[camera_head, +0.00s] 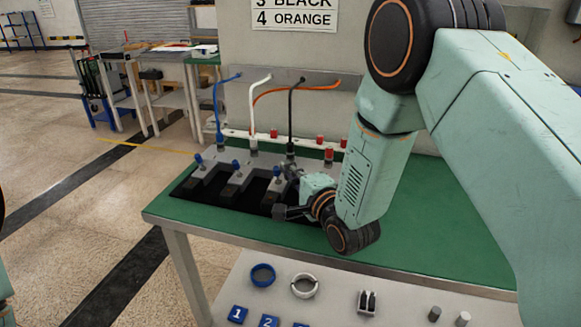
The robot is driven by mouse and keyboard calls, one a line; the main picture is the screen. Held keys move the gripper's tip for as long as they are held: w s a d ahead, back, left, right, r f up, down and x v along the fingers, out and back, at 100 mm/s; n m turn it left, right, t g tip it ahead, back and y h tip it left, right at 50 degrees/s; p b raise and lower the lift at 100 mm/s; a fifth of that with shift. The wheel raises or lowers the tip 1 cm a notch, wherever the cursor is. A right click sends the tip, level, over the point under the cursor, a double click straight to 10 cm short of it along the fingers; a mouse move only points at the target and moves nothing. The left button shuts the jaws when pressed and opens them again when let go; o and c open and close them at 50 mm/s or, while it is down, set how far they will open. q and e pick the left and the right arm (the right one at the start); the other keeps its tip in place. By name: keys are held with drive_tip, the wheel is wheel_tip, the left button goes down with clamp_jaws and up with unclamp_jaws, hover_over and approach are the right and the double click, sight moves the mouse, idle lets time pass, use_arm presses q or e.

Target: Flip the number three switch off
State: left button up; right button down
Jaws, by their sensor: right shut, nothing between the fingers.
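The third switch from the left (277,173) stands right beside my right gripper (288,176). The right gripper is shut with nothing in it, reaching in from the right over the panel. I cannot tell whether it touches the switch. My arm and wrist hide the right end of the row. The first switch (198,160) and the second switch (235,166) show clear to the left. My left gripper is out of view.
A sign (294,14) reads 3 BLACK, 4 ORANGE. A lower white shelf holds a blue ring (262,275), a white ring (304,286) and blue number tags (237,315).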

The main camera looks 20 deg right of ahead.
drive_tip(key=s, duration=0.4)
drive_tip(key=s+d, duration=0.1)
drive_tip(key=s, duration=0.3)
drive_tip(key=s+d, duration=0.1)
drive_tip(key=s, duration=0.3)
drive_tip(key=shift+d+r, duration=0.15)
drive_tip(key=shift+r, duration=0.05)
